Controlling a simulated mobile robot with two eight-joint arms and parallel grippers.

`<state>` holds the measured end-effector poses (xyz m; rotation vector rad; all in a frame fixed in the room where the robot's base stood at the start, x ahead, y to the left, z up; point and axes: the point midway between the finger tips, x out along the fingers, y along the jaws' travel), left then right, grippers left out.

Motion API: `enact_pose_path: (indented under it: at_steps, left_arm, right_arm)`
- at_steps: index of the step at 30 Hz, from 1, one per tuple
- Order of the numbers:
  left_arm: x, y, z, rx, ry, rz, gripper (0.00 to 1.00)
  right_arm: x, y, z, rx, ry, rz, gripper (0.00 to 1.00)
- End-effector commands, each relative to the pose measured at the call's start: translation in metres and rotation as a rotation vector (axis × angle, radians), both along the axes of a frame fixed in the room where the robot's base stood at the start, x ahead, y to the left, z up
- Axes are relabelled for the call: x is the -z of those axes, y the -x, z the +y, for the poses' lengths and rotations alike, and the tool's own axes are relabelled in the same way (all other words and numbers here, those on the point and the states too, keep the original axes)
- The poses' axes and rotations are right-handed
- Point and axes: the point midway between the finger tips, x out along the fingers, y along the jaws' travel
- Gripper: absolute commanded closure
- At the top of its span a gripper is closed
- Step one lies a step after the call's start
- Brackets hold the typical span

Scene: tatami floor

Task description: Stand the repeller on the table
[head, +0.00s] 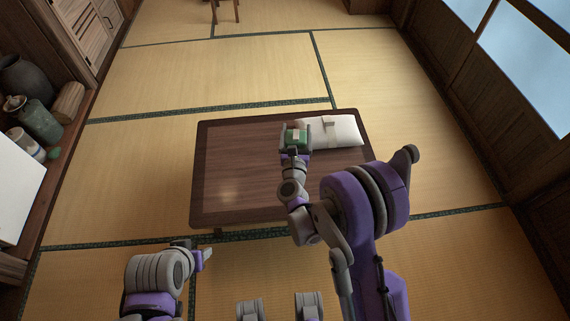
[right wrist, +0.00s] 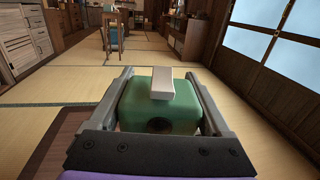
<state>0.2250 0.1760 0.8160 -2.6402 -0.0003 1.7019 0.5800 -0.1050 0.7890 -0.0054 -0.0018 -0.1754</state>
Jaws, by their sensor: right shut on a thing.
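The repeller (head: 298,139) is a green rounded block with a pale tab on it. My right gripper (head: 296,133) is shut on it, over the far middle part of the low dark wooden table (head: 245,165). In the right wrist view the repeller (right wrist: 160,108) sits between the two fingers, with a dark round spot on its near face. Its underside is hidden, so I cannot tell whether it touches the table. My left gripper (head: 202,258) is low at the front left, off the table; its jaws are not clear.
A white cushion-like bundle (head: 345,131) lies on the table's far right, close beside the repeller. The table's left and near parts are bare. A shelf with a dark pot (head: 25,80) and jars stands along the left wall. Tatami floor (head: 120,205) around the table is open.

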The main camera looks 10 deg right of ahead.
Motion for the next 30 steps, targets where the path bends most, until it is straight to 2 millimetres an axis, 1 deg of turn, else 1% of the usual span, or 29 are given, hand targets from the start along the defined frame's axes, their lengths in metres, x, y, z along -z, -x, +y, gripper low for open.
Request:
enact_pose_path:
  at_steps: [1,2,3,5,6,8,9,12,15,18,20,27,30]
  left_arm:
    - [0.033,0.001,0.0,0.0,0.0,0.011,0.5]
    - [0.043,0.001,0.0,0.0,0.0,0.014,0.5]
    - [0.057,0.0,0.0,0.0,0.0,0.019,0.5]
    - [0.078,-0.001,0.0,0.0,0.0,0.026,0.5]
    - [0.091,-0.002,0.0,0.0,0.0,0.031,0.5]
    - [0.108,-0.004,0.0,0.0,0.0,0.037,0.5]
    - [0.119,-0.005,0.0,0.0,0.0,0.04,0.5]
    - [0.14,-0.008,0.0,0.0,0.0,0.046,0.5]
    - [0.153,-0.01,0.0,0.0,0.0,0.049,0.5]
    - [0.159,-0.011,0.0,0.0,0.0,0.05,0.5]
    - [0.162,-0.012,0.0,0.0,0.0,0.051,0.5]
    - [0.171,-0.013,0.0,0.0,0.0,0.051,0.5]
    - [0.173,-0.014,0.0,0.0,0.0,0.051,0.5]
  right_arm:
    - [0.049,-0.009,0.014,-0.021,-0.001,0.004,0.81]
    - [0.067,-0.014,0.022,-0.034,0.0,0.004,0.81]
    - [0.091,-0.02,0.031,-0.049,-0.002,0.004,0.81]
    - [0.127,-0.028,0.045,-0.07,-0.002,0.005,0.81]
    - [0.15,-0.033,0.053,-0.085,-0.002,0.005,0.81]
    - [0.181,-0.039,0.066,-0.105,-0.002,0.006,0.81]
    - [0.2,-0.043,0.073,-0.117,-0.003,0.006,0.81]
    - [0.239,-0.05,0.089,-0.142,-0.005,0.006,0.81]
    - [0.265,-0.054,0.101,-0.161,-0.004,0.004,0.81]
    - [0.279,-0.056,0.107,-0.171,-0.006,0.003,0.81]
    - [0.287,-0.057,0.109,-0.174,-0.006,0.002,0.81]
    - [0.33,-0.057,0.11,-0.176,-0.005,0.002,0.81]
    - [0.341,-0.056,0.11,-0.176,-0.005,0.002,0.81]
